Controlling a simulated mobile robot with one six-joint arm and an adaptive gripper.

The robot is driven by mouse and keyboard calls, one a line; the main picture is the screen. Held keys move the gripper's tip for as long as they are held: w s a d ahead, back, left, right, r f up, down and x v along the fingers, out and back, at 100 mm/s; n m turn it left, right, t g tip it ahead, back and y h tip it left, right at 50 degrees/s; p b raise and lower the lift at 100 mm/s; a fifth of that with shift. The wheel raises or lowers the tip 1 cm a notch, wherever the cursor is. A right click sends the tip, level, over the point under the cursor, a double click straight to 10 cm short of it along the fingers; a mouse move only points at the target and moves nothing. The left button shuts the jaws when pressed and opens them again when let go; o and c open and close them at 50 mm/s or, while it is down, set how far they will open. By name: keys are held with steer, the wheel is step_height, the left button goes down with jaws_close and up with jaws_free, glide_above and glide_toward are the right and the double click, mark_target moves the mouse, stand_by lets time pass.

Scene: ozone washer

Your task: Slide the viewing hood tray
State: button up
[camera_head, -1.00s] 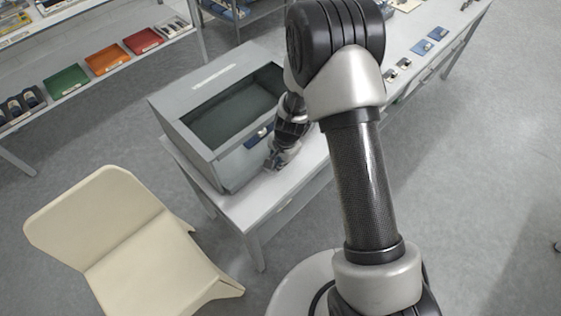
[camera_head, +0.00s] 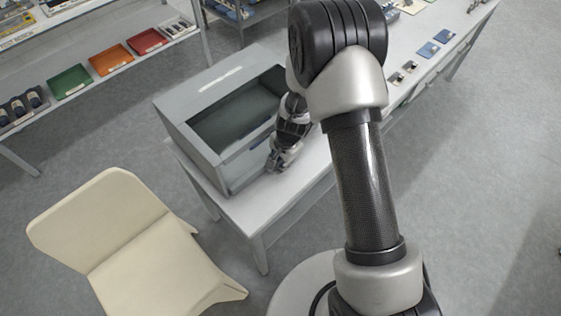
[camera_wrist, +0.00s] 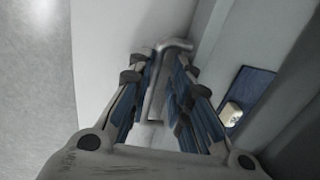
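The viewing hood (camera_head: 178,115) is a grey box with a dark sloped window, standing on a white table in the head view. My gripper (camera_head: 272,166) is low at its front right side, partly hidden by my arm. In the wrist view a bent metal bar handle (camera_wrist: 158,88) stands out from a pale grey face. My gripper (camera_wrist: 166,66) has its two blue-padded fingers on either side of this handle, apart from each other. Gaps show beside the bar, more clearly on the right. I cannot tell whether either finger touches it. The tray itself cannot be made out.
A blue panel with a small pale piece (camera_wrist: 232,113) is right of the fingers. A cream chair (camera_head: 120,235) stands in front of the table (camera_head: 262,210). Shelves with coloured trays (camera_head: 110,60) are at the back left. Small items lie on the table's far right end.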

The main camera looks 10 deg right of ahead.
steer(key=shift+r, duration=0.1)
step_height(320, 180, up, 12)
steer(key=s+d, duration=0.1)
steer(key=s, duration=0.1)
steer(key=shift+d, duration=0.2)
stand_by(0.6)
steer(key=s+d+r+n+t, duration=0.1)
steer(key=s+r+n, duration=0.3)
steer(key=r, duration=0.5)
steer(key=s+d+r+n, duration=0.1)
steer(key=s+r+n, duration=0.1)
steer(key=s+r, duration=0.55)
steer(key=s+d+r+n+t, duration=0.1)
steer(key=s+r+n, duration=0.1)
steer(key=s, duration=0.4)
steer(key=s+d+r+n+h, duration=0.1)
steer(key=s+d+r+n, duration=0.1)
steer(key=s+r, duration=0.3)
steer(key=shift+s+n+t, duration=0.3)
steer(key=shift+s+t, duration=0.1)
steer(key=shift+s, duration=0.5)
